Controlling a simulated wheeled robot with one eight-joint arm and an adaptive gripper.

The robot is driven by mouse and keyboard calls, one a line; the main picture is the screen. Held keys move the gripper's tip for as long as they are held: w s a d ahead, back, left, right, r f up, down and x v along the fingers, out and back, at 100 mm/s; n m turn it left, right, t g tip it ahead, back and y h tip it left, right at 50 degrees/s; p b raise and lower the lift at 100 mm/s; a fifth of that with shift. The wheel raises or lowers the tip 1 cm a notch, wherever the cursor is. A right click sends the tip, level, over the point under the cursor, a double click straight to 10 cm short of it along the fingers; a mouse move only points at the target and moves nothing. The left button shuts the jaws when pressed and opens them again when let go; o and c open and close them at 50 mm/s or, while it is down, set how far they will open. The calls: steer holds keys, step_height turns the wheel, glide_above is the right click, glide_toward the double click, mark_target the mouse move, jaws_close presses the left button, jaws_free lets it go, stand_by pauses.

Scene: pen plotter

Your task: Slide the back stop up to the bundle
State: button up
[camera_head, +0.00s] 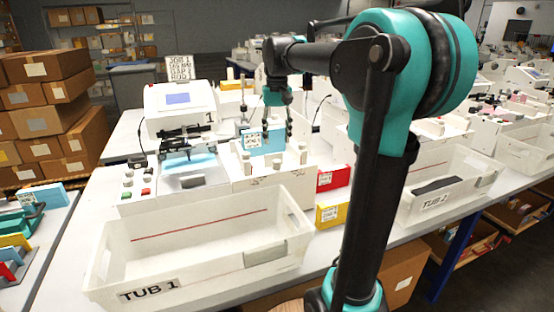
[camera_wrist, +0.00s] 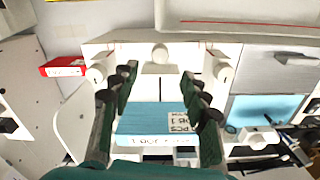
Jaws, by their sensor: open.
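The bundle is a blue block with a white JOB 1 label; it shows in the head view (camera_head: 266,141) in the white fixture behind Tub 1, and in the wrist view (camera_wrist: 150,121). My gripper (camera_head: 276,125) is open above the fixture. In the wrist view its dark fingers (camera_wrist: 160,88) stand apart, one on each side of the bundle; I cannot tell whether they touch it. A white block with a round knob (camera_wrist: 160,54) stands beyond the fingertips, with a gap to the bundle. I cannot tell for sure whether it is the back stop.
Two more white knobs flank the fixture, left (camera_wrist: 97,74) and right (camera_wrist: 222,71) in the wrist view. The plotter (camera_head: 180,108) stands left of the fixture. Tub 1 (camera_head: 205,272) is in front, empty. Red (camera_head: 333,178) and yellow (camera_head: 328,215) boxes sit right of it.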

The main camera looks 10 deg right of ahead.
mark_target(277, 160)
step_height(277, 160, down, 9)
steer(key=shift+r, duration=0.15)
steer(key=shift+c, duration=0.3)
jaws_close()
